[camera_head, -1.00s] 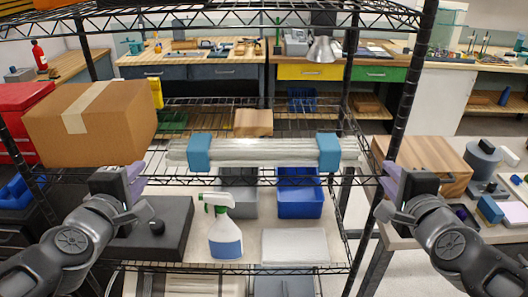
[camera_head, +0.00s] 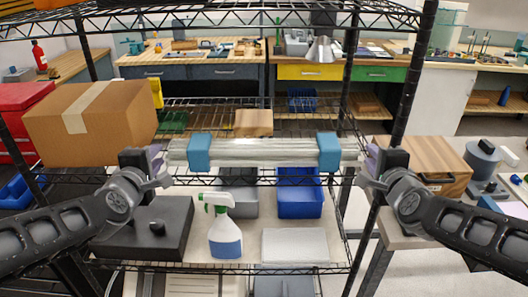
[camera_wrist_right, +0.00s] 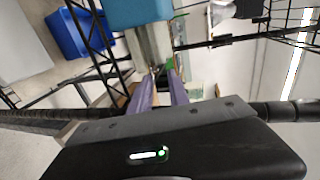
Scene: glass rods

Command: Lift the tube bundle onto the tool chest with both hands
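Contact with the rods is unclear. A red cabinet (camera_head: 18,98), apparently the tool chest, is partly visible at the far left.
A cardboard box (camera_head: 115,125) is left of the bundle. Black rack posts (camera_head: 408,85) stand near my right arm. The lower shelf holds a spray bottle (camera_head: 224,235), a blue bin (camera_head: 300,197) and a dark case (camera_head: 150,245). A wooden box (camera_head: 440,160) sits at right.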

